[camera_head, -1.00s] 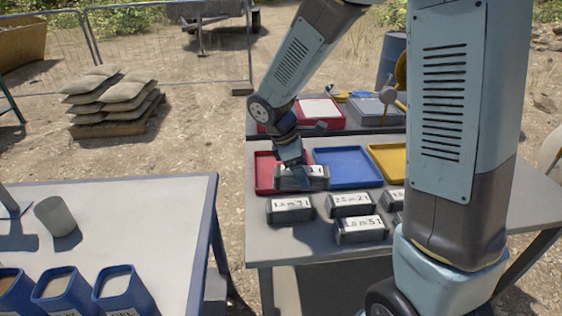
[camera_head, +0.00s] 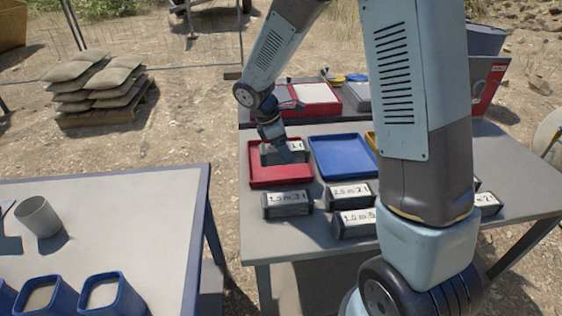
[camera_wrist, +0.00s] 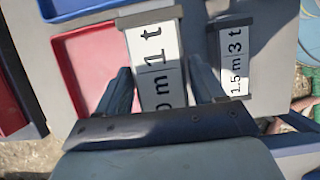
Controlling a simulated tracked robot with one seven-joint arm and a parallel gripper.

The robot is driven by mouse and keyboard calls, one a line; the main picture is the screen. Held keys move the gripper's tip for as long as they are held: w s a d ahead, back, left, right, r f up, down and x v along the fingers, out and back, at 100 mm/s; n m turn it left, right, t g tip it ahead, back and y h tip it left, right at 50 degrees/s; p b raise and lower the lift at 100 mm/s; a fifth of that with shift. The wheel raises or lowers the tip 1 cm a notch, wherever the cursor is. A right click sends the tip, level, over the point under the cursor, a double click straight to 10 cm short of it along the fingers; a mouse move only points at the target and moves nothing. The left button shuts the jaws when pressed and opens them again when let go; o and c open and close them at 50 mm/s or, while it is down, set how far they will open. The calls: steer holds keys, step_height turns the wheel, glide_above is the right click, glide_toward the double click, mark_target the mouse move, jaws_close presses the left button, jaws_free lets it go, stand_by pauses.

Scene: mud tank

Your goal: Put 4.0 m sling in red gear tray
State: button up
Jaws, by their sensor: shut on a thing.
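The red gear tray (camera_head: 262,178) lies on the grey table, left of a blue tray. I cannot tell if the pack touches the tray floor.
Several similar packs stand in front of the trays, among them a 1.5 m 3 t pack (camera_head: 287,203) and a 2.5 m pack (camera_head: 350,194). The blue tray (camera_head: 343,155) is empty. A yellow tray is mostly hidden by my arm. Another table with a cup (camera_head: 38,216) stands left.

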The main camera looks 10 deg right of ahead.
steer(key=w+f, duration=0.2)
steer(key=f, duration=0.1)
steer(key=w+f, duration=0.2)
steer(key=shift+a+f, duration=0.15)
steer(key=shift+a, duration=0.25)
steer(key=shift+w+f, duration=0.15)
steer(key=shift+f, duration=0.15)
step_height(320, 180, down, 3)
steer(key=shift+r, duration=0.15)
steer(key=o, duration=1.4)
steer(key=shift+o, duration=0.2)
steer(key=v, duration=1.2)
